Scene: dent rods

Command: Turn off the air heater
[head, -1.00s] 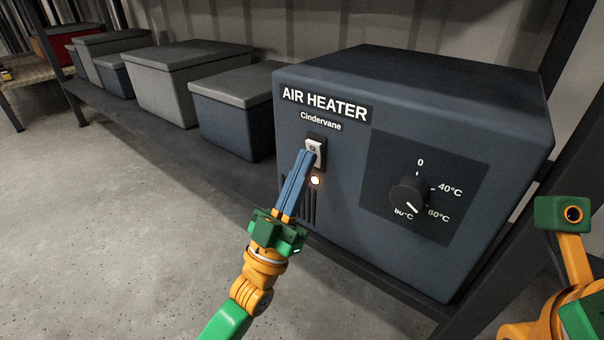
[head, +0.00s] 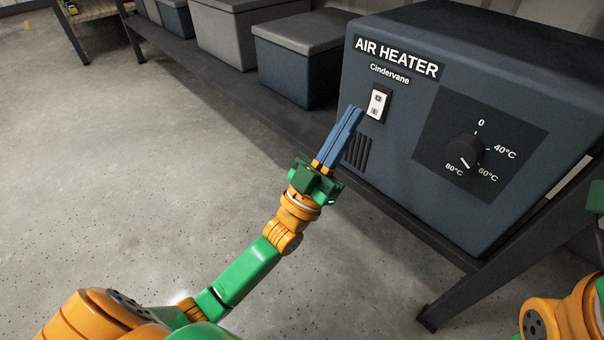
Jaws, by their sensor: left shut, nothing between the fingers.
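The dark blue-grey air heater (head: 400,165) stands on a low shelf at the right in the head view. Its front has a white rocker switch (head: 377,103) in a dark frame under the "Cindervane" label. A black dial (head: 463,152) sits to the right, with its white mark between 60°C and 80°C. No orange light shows on the front. My left gripper (head: 356,111) is shut and empty, its blue fingertips just lower left of the switch and seemingly apart from it. Only parts of my right arm show at the right edge; its gripper is out of view.
Lidded grey bins (head: 300,60) stand along the shelf to the left of the heater. A dark shelf leg (head: 465,290) stands at the lower right. The concrete floor (head: 130,170) is clear at the left.

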